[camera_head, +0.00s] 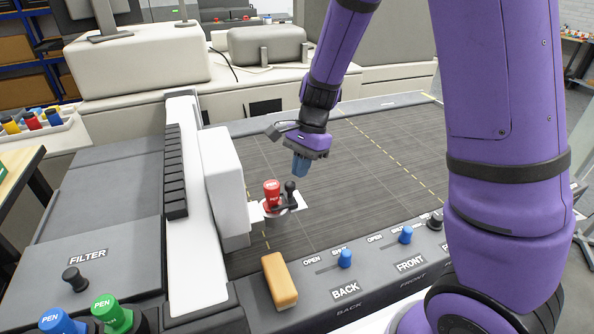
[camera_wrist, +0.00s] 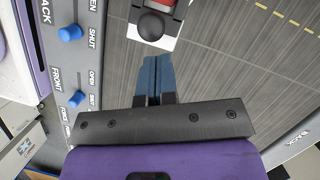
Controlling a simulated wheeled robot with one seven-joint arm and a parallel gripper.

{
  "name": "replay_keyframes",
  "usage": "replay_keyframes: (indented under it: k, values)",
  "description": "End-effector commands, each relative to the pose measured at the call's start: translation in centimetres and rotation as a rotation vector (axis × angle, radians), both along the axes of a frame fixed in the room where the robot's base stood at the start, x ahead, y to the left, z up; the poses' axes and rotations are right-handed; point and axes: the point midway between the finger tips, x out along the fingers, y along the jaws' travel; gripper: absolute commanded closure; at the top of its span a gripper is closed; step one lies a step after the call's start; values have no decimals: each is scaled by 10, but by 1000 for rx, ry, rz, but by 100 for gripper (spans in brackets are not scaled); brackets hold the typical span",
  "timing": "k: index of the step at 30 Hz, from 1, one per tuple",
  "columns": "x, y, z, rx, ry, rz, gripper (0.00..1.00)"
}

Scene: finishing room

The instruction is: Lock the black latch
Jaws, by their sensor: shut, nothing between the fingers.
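The black latch (camera_head: 290,187) has a round knob and sits beside a red pen (camera_head: 272,193) on a small white holder on the carriage. In the wrist view its black knob (camera_wrist: 151,25) is at the top, just beyond my fingertips, with part of the red pen behind it. My gripper (camera_head: 300,170) points down a little above and behind the latch, apart from it. In the wrist view the blue fingers of my gripper (camera_wrist: 156,60) are together and empty. The lower part of the latch is partly hidden by its knob in the wrist view.
The white carriage (camera_head: 223,180) stands left of the latch. The dark ruled bed (camera_head: 385,150) is clear to the right. Blue knobs on the front panel (camera_head: 345,258) and a tan block (camera_head: 279,281) lie in front. Blue and green pens (camera_head: 112,315) are at lower left.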

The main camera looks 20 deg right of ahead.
Motion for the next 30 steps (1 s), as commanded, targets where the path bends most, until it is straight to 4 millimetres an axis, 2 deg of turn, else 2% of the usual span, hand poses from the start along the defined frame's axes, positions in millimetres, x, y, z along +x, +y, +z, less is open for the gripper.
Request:
replay_keyframes:
  k: [2, 9, 15, 21, 26, 30]
  values:
    - [7, -11, 2, 1, -1, -3, 100]
    - [14, -25, 51, 1, -6, 1, 100]
    - [19, -34, 81, 1, -4, 2, 100]
    - [21, -39, 95, 1, -1, 2, 100]
    - [21, -40, 98, 0, -2, 3, 100]
    - [14, -41, 106, 5, -29, 33, 100]
